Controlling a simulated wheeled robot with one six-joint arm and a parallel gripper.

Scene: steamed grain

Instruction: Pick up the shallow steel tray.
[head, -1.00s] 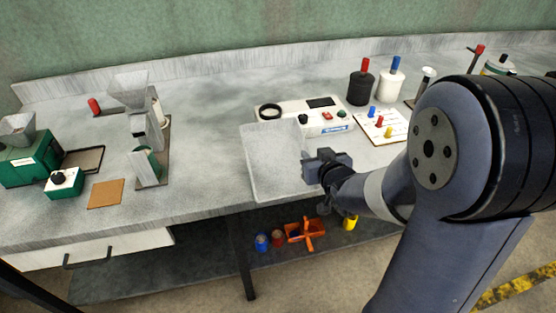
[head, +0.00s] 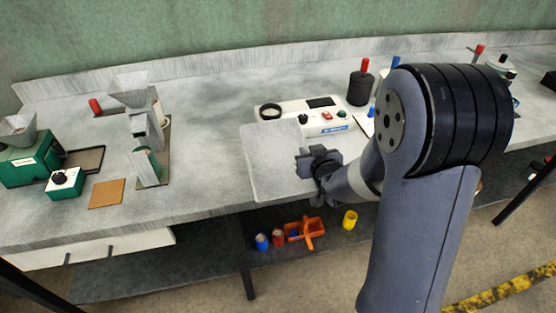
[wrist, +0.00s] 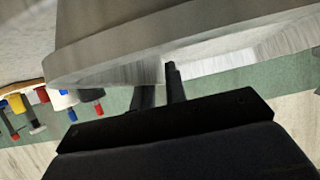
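The shallow steel tray (head: 268,165) is a pale grey rectangular sheet near the bench's front edge in the head view. In the wrist view its grey rim (wrist: 110,62) fills the upper part, close up. My gripper (head: 305,162) is at the tray's right side in the head view. In the wrist view its two dark fingers (wrist: 160,88) are close together at the rim, one in front of it and one partly behind it. It looks shut on the tray. I cannot tell how far the tray is from the bench top.
A white instrument (head: 310,118) stands just behind the tray. A black bottle (head: 360,88) with a red top is behind my arm. A grain mill (head: 147,135) and a tan square (head: 107,193) are at left. Orange bin (head: 305,230) and cups lie on the lower shelf.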

